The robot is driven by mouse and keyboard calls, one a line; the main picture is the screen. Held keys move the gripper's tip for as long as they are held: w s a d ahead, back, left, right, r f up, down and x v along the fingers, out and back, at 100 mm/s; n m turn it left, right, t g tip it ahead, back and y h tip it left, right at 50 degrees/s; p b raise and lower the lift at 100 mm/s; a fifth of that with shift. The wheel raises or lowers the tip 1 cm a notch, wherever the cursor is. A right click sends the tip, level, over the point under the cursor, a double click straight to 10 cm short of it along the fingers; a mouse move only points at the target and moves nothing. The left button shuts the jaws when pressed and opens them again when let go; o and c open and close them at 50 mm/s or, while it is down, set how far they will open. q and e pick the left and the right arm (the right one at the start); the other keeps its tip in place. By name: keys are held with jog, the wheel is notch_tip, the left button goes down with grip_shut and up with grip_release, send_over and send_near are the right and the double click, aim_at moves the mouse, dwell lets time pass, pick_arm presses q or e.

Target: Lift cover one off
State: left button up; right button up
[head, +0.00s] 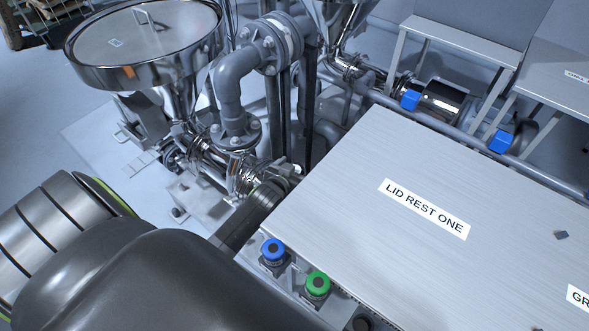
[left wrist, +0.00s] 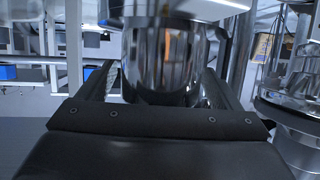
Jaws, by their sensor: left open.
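A round steel cover (head: 140,36) with a thin upright handle (head: 143,14) and a small label lies on the steel hopper (head: 178,88) at the upper left in the head view. The label is too small to read. My left gripper (head: 268,192) is low beside the pipework and the left edge of the lid rest table, well apart from the cover. In the left wrist view my left gripper (left wrist: 165,92) is open, with a shiny steel cylinder (left wrist: 165,50) showing between and beyond its fingers. Whether they touch it, I cannot tell. My right gripper is not in view.
Grey flanged pipes (head: 232,90) stand between hopper and table. A blue button (head: 273,249) and a green button (head: 317,284) sit by the table's near edge. Another hopper (head: 335,20) stands behind.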

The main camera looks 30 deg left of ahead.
pick_arm(q)
jog(key=shift+w, duration=0.25)
jog(key=shift+c, duration=0.5)
jog(key=c, duration=1.1)
